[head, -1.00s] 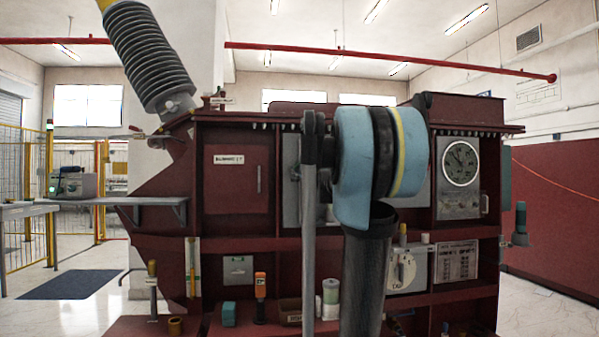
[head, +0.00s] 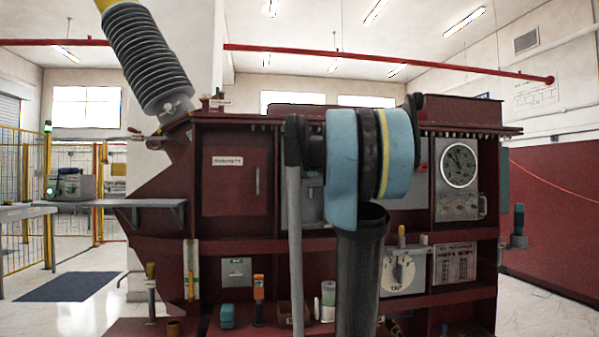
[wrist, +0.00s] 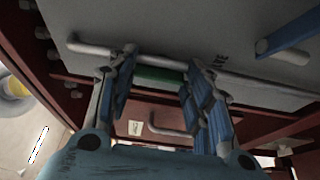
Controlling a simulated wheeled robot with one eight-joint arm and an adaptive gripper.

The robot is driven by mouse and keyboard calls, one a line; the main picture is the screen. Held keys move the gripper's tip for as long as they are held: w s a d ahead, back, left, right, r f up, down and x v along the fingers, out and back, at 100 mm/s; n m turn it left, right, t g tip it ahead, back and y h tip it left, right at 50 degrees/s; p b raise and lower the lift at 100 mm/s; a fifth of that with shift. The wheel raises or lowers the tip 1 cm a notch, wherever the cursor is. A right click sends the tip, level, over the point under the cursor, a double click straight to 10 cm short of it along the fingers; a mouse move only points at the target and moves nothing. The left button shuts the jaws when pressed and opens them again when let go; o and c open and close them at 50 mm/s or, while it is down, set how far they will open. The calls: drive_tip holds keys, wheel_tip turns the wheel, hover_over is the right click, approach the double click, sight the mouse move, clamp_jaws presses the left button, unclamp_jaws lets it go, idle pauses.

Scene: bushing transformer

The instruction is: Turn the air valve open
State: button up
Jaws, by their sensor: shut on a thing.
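In the wrist view, my gripper (wrist: 160,62) has its two blue-padded fingers at a long grey bar (wrist: 255,72) that runs across the front of a grey panel (wrist: 220,30). A green piece (wrist: 160,76) shows between the fingers. Which part is clasped is hard to tell. A blue lever (wrist: 290,36) sticks out at the upper right, apart from the fingers. None of these parts is clearly marked as the air valve. In the head view, my arm hides my gripper and what it holds.
A dark red cabinet (head: 235,176) fills the middle of the head view, with a round gauge (head: 459,166) and a tap dial (head: 402,272). Several small items stand on its lower ledge. A grey side shelf (head: 135,203) juts out left. Open floor (head: 95,312) lies farther left.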

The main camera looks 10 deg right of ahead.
drive_tip(key=shift+s+a+f+n, duration=0.1)
drive_tip(key=shift+n, duration=0.2)
drive_tip(key=o, duration=1.1)
drive_tip(key=shift+s, duration=0.1)
drive_tip(key=v, duration=1.1)
drive_tip(key=shift+s+d, duration=0.2)
drive_tip(key=shift+d, duration=0.05)
